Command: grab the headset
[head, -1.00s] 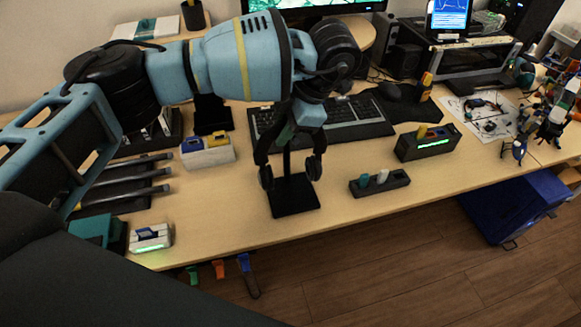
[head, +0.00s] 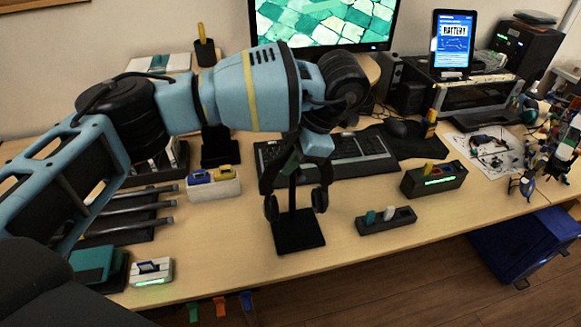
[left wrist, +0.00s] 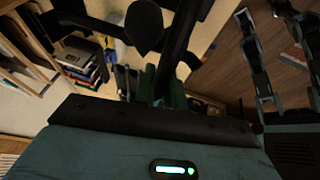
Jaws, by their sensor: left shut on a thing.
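The headset (head: 320,200) is black and is at the black headset stand (head: 299,238) in the middle of the table, its two ear cups hanging on either side of the post. My left gripper (head: 293,162) comes down from above and is shut on the headset's headband. The blue wrist hides most of the top of the band. In the left wrist view the greenish fingers (left wrist: 163,88) close around a dark band, with a dark ear cup (left wrist: 145,25) beyond. I cannot tell whether the band still touches the stand. My right gripper is not in view.
Behind the stand lies a keyboard (head: 345,160). To the right are a dark holder with small pegs (head: 386,221) and a black box with a green light (head: 434,180). A white block holder (head: 214,186) stands left. The table's front edge is close.

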